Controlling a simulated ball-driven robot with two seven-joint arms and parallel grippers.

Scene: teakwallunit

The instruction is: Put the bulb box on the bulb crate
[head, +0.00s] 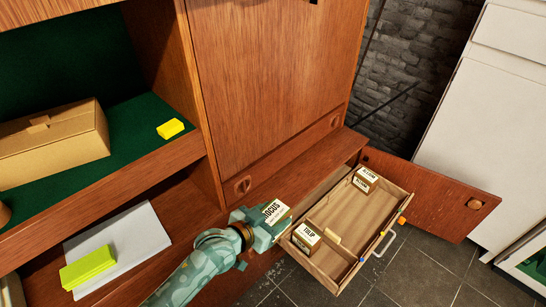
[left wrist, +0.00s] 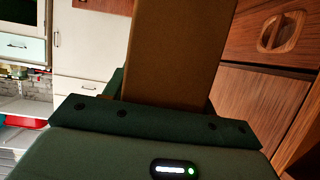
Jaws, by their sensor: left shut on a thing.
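My left gripper (head: 262,226) is shut on a small cardboard bulb box (head: 276,211) with a white label ending in "OCUS". The box fills the upper middle of the left wrist view (left wrist: 175,50) as a plain brown side between the fingers. The bulb crate (head: 345,215) is a shallow wooden tray-like box with dividers, at the right of the head view. A TULIP box (head: 307,237) sits in its near left part and an ALLIUM box (head: 365,180) at its far end. The held box is just left of the crate, apart from the TULIP box. My right gripper is not in view.
An open cabinet door (head: 430,195) stands right of the crate. A metal handle (head: 384,243) is on the crate's right front side. A cardboard carton (head: 50,145) and yellow block (head: 170,128) lie on the green shelf. Dark floor tiles (head: 420,275) are clear.

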